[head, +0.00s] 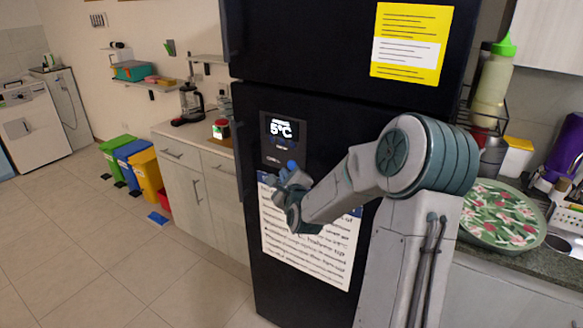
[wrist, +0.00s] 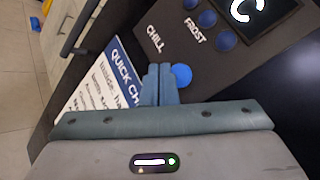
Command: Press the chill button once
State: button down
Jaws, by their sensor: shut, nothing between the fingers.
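The black fridge's control panel (head: 270,152) has a lit display (head: 281,129) reading 5°C. In the wrist view the panel carries a CHILL label (wrist: 154,40) and a round blue button (wrist: 181,75) below it, right beside my fingertips. A blue button also shows in the head view (head: 292,164), just above my gripper (head: 275,180). My gripper (wrist: 160,72) is shut and empty, its fingers pointing at the panel just left of that button. I cannot tell whether they touch the panel.
Several more blue buttons (wrist: 207,18) sit by the FROST label, near the display. A printed notice (head: 300,238) hangs on the fridge door below the panel. A counter (head: 180,143) stands left of the fridge. The floor in front is clear.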

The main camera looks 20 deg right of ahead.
jog(key=shift+s+a, duration=0.6)
jog(key=shift+a, duration=0.2)
jog(key=shift+s+a, duration=0.55)
jog(key=shift+a, duration=0.25)
jog(key=shift+a, duration=0.1)
